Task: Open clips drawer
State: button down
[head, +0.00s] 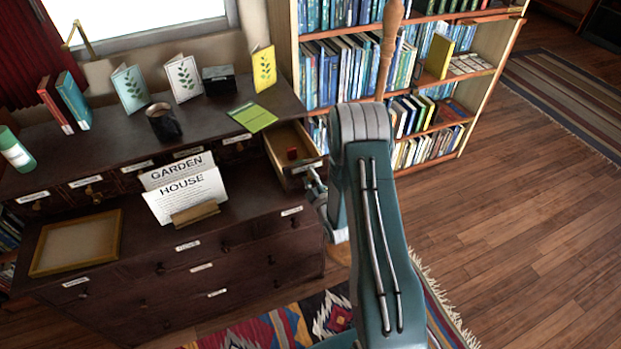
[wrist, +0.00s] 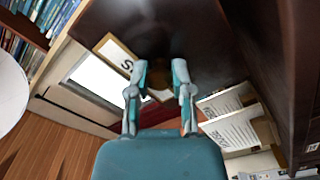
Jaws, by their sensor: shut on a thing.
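A small drawer (head: 285,137) at the right end of the dark cabinet's upper row is pulled well out. A small red thing (head: 292,154) lies inside it. In the head view, my gripper (head: 316,186) is at the drawer's front, partly hidden by my arm. In the wrist view, my gripper (wrist: 157,78) has its two fingers closed around the small knob on a dark front. A white label (wrist: 118,56) beside the knob shows a letter S; my fingers hide part of it, so I cannot read the whole word.
The dark cabinet (head: 120,210) has more labelled drawers, all looking closed. GARDEN and HOUSE cards (head: 185,190) stand on its lower top, left of the open drawer, near an empty wooden tray (head: 78,243). A bookcase (head: 350,100) stands behind my arm. Open wooden floor (head: 510,220) lies right.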

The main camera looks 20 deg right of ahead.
jog(key=shift+s+a+f, duration=0.1)
jog(key=shift+s+f, duration=0.05)
jog(key=shift+f, duration=0.05)
jog(key=c, duration=0.6)
grip_release()
jog(key=shift+c, duration=0.2)
jog(key=shift+o, duration=0.7)
jog(key=shift+r, duration=0.1)
jog(key=s, duration=1.1)
jog(key=shift+s, duration=0.35)
jog(key=shift+w, duration=0.1)
